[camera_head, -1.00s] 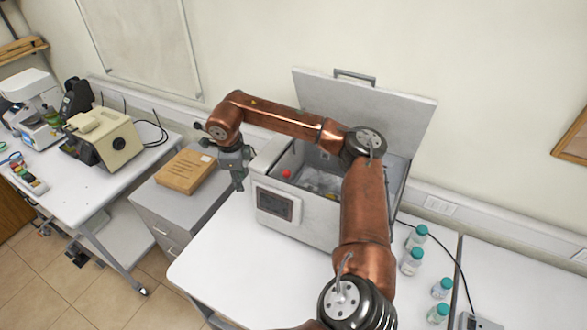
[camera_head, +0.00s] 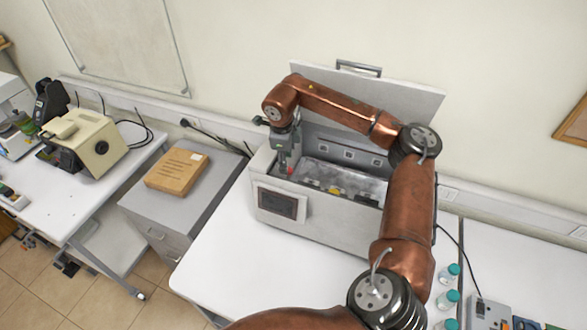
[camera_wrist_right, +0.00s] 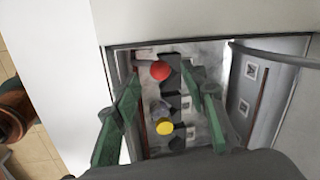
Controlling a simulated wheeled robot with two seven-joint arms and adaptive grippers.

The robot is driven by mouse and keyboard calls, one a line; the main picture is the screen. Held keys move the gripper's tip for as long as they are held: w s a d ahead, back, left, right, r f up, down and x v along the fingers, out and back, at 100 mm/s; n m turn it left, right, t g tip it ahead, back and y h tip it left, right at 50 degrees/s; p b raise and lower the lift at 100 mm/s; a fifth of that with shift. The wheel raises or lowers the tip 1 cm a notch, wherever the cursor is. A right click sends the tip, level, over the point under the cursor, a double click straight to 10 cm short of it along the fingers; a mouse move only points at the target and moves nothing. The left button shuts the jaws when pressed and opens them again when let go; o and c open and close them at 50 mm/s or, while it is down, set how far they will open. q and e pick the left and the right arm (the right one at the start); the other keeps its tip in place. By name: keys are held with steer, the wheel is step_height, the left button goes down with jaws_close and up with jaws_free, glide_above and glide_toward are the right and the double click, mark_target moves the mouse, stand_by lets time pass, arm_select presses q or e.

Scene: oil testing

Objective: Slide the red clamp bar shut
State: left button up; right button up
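The clamp's red knob (camera_wrist_right: 160,70) shows inside the open grey box (camera_head: 330,225). The clamp bar itself is hard to make out. My right gripper (camera_head: 287,168) points down into the left end of the box, just over the red knob. In the right wrist view its two green fingers (camera_wrist_right: 160,76) are apart, one on each side of the red knob. I cannot tell whether they touch it. A yellow knob (camera_wrist_right: 164,127) sits nearer the gripper base in that view, and also shows in the head view (camera_head: 334,190). My left gripper is not in view.
The box's lid (camera_head: 415,100) stands open behind it. The box's front carries a dark screen (camera_head: 277,203). Several teal-capped bottles (camera_head: 447,299) stand to the right. A cardboard parcel (camera_head: 177,171) lies on the cabinet at left. The white table before the box is clear.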

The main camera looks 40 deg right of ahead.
mark_target(289, 169)
steer(key=f, duration=0.2)
steer(key=d+f+p, duration=0.1)
steer(key=f, duration=0.2)
steer(key=shift+s+d+f+p, duration=0.1)
steer(key=shift+d+f+p, duration=0.15)
steer(key=shift+f+p, duration=0.1)
steer(key=shift+f, duration=0.3)
steer(key=shift+c, duration=0.3)
steer(key=c, duration=0.8)
jaws_close()
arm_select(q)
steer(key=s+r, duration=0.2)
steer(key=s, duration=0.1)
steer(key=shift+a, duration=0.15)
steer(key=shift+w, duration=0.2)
